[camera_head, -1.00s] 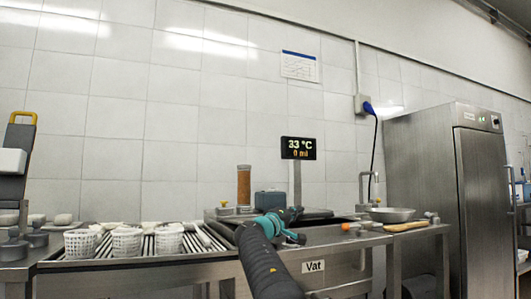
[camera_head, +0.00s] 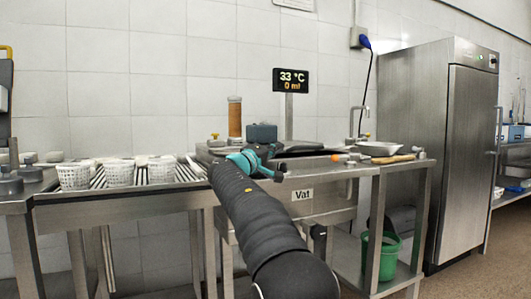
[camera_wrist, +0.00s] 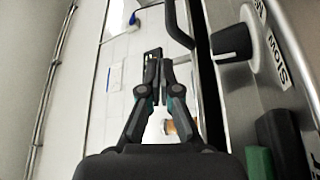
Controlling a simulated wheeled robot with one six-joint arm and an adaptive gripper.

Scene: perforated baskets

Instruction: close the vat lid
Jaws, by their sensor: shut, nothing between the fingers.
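The vat, a steel body with a "Vat" label (camera_head: 303,195), stands in the middle of the counter in the head view. A dark, flat panel (camera_head: 312,152) lies at its top and may be the lid; my arm partly hides it, and I cannot tell how far it is open. My gripper (camera_head: 279,175) is at the vat's top front edge, left of the label. In the wrist view my gripper (camera_wrist: 158,66) has its fingers together with nothing between them. A dark bar (camera_wrist: 179,22) shows close beyond the fingers there; I cannot tell whether it touches them.
Several white perforated baskets (camera_head: 118,174) stand on the rack to the left. A display (camera_head: 290,80) rises behind the vat, with an amber cylinder (camera_head: 235,117) beside it. To the right are a pan (camera_head: 380,148), a green bucket (camera_head: 382,256) below and a steel cabinet (camera_head: 445,160).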

